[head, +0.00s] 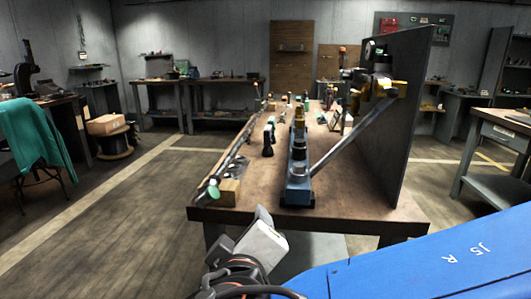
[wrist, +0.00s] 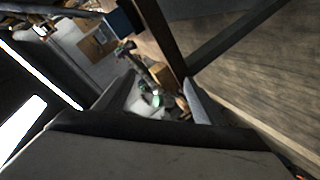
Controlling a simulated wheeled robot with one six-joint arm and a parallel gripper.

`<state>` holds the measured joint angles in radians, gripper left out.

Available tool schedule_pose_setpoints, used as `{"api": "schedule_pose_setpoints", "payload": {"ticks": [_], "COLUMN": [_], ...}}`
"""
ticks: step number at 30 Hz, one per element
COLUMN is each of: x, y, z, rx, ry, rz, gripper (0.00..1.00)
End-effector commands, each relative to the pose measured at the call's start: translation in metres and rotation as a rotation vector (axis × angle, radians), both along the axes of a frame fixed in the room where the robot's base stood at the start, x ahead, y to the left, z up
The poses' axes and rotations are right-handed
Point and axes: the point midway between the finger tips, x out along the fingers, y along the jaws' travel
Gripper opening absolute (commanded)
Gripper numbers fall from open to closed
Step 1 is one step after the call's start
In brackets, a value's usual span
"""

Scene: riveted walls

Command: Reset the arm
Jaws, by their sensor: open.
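The blue link of my arm (head: 430,262) reaches in from the lower right in the head view. A pale grey boxy part of my arm's end (head: 262,243) shows just in front of the workbench's near edge, with black cables below it. I cannot make out the finger tips there. In the wrist view my gripper (wrist: 161,92) has its two dark fingers spread apart. Nothing is held between them. The room shows tilted beyond them, with small blurred things in the gap.
A brown-topped workbench (head: 345,200) stands ahead, with a blue-based tool (head: 298,188), a wooden block (head: 229,192) and an upright dark panel (head: 405,120). A chair with green cloth (head: 35,145) is at left, another table (head: 505,130) at right. The floor at left is open.

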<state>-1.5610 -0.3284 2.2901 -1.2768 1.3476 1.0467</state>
Motion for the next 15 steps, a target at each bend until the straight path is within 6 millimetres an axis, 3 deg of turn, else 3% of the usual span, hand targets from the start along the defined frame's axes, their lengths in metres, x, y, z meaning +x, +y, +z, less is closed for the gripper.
{"api": "schedule_pose_setpoints", "payload": {"ticks": [6,15], "x": [0.036,0.058], "y": [-0.062,-0.141], "z": [-0.026,-0.060], "rx": [-0.047,-0.069], "ry": [0.124,0.301], "rz": [-0.134,-0.282], "gripper": [0.63,0.63]}}
